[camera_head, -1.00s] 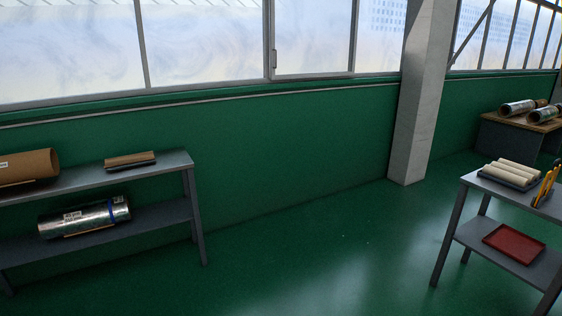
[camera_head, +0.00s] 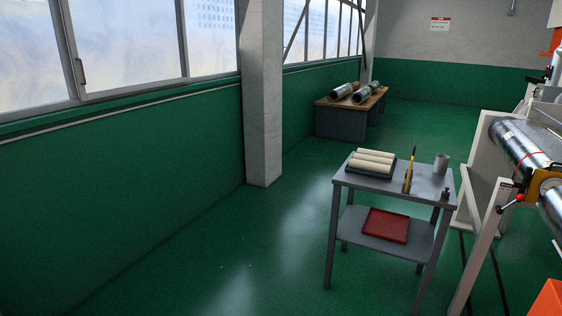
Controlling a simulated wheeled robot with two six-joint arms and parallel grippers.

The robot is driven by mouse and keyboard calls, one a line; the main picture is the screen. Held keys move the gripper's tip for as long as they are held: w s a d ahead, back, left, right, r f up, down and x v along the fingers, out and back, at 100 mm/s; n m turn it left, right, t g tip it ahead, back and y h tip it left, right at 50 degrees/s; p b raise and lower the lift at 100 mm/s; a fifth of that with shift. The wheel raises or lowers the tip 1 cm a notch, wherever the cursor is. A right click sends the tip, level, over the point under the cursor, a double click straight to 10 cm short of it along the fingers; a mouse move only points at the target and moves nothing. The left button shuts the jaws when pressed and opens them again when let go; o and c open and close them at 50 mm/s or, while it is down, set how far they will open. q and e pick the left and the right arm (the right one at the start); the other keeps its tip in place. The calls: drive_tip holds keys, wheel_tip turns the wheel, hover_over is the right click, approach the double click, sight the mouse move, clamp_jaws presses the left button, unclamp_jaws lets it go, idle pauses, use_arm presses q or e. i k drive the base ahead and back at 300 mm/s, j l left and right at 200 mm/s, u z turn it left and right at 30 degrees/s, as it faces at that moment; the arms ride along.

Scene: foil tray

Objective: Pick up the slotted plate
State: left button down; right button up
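I see no slotted plate that I can make out in the head view. A grey two-shelf metal table (camera_head: 379,183) stands right of the middle. On its top lie several cream rolls (camera_head: 373,160) in a dark tray, a yellow and black upright tool (camera_head: 409,170), a grey cup (camera_head: 441,163) and a small dark item (camera_head: 445,194). A red tray (camera_head: 386,225) lies on the lower shelf. Neither of my grippers is in view.
A machine with a large metal roller (camera_head: 520,143) stands at the right edge. A concrete pillar (camera_head: 262,100) stands by the windowed wall. A wooden-topped bench (camera_head: 350,106) with foil rolls is farther back. The green floor (camera_head: 210,250) at left and centre is clear.

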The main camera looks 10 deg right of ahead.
sight(413, 155)
drive_tip(key=i+l+z, duration=0.25)
drive_tip(key=i+z, duration=0.15)
drive_tip(key=i+l+z, duration=0.1)
drive_tip(key=i+z, duration=0.35)
drive_tip(key=i+j+z, duration=0.15)
drive_tip(key=i+z, duration=0.25)
drive_tip(key=i, duration=0.2)
